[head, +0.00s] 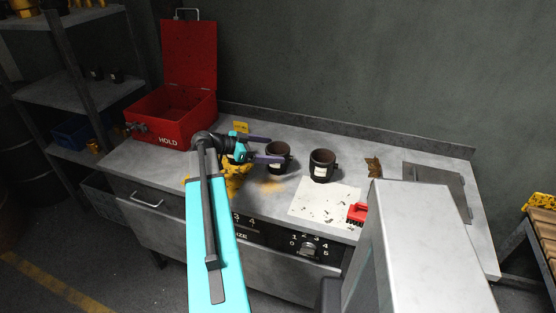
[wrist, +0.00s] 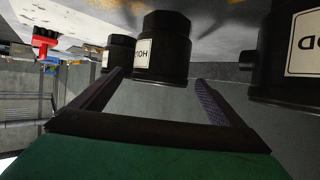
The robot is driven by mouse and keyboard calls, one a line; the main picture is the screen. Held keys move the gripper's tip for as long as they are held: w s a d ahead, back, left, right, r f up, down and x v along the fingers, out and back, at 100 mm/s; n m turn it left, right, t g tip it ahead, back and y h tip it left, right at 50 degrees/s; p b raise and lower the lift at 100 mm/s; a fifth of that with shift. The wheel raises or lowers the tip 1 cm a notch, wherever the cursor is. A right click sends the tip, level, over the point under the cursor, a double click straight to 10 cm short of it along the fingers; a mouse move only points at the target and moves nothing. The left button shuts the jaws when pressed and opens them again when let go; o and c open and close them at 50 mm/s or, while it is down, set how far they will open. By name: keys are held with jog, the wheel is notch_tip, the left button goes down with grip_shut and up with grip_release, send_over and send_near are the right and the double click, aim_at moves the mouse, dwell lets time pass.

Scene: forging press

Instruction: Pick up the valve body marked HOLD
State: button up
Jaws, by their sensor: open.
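A black valve body (wrist: 165,45) with a white label is straight ahead of my gripper in the wrist view, between the fingertips in the picture. Its label seems to begin HO; the rest is turned away. It is probably the left cup-shaped body (head: 278,150) in the head view. My gripper (head: 277,150) is open beside it; I cannot tell whether a finger touches it. A second labelled body (head: 322,160) stands to its right, seen at left in the wrist view (wrist: 116,52). A third (wrist: 270,55), its label cut off, is close at the wrist view's right.
A red box (head: 175,125) marked HOLD stands open at the bench's left end. A yellow tag (head: 241,127) and yellow object (head: 235,178) are near my gripper. A wall is behind.

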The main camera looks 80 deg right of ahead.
jog(key=shift+x, duration=0.9)
jog(key=shift+a, duration=0.1)
jog(key=c, duration=2.1)
